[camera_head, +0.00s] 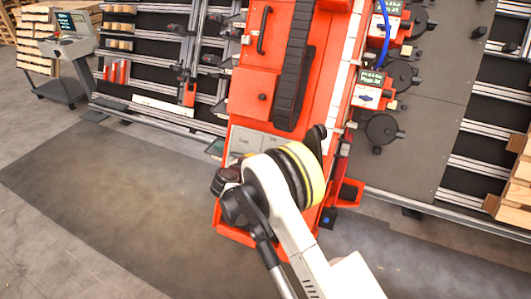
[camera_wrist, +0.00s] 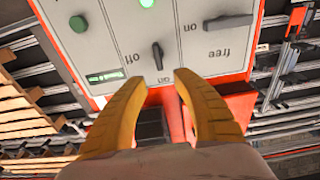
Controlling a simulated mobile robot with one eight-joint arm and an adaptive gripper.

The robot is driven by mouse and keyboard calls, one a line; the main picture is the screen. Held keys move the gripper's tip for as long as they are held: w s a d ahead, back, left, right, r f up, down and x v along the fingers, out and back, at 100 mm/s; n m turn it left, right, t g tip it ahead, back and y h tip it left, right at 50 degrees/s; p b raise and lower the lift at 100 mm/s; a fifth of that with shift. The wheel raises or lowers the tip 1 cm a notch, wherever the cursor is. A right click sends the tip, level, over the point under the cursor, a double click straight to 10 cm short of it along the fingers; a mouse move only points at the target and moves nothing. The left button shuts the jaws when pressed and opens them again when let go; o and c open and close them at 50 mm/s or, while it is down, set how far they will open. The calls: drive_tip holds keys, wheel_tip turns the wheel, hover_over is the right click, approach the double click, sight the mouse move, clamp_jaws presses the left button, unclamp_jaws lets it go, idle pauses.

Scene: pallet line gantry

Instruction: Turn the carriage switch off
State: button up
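A small black rotary switch (camera_wrist: 157,56) sits on a grey-white control panel (camera_wrist: 110,45) in the wrist view. My gripper (camera_wrist: 162,87) has two yellow fingers spread apart and empty. The fingertips appear just below the switch in the picture, one on either side of its line, with no visible contact. In the head view part of the panel (camera_head: 255,143) shows on the red carriage (camera_head: 255,90); my arm covers the switch and gripper there.
A black lever (camera_wrist: 228,25) sits right of the switch, near "on" and "free". A console (camera_head: 70,45) stands far left. Floor at left is clear.

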drive_tip(key=b+x, duration=0.3)
drive_tip(key=x, duration=0.6)
drive_tip(key=shift+d+f, duration=0.1)
drive_tip(key=shift+d, duration=0.05)
drive_tip(key=shift+w+d, duration=0.1)
drive_tip(key=shift+w, duration=0.2)
clamp_jaws()
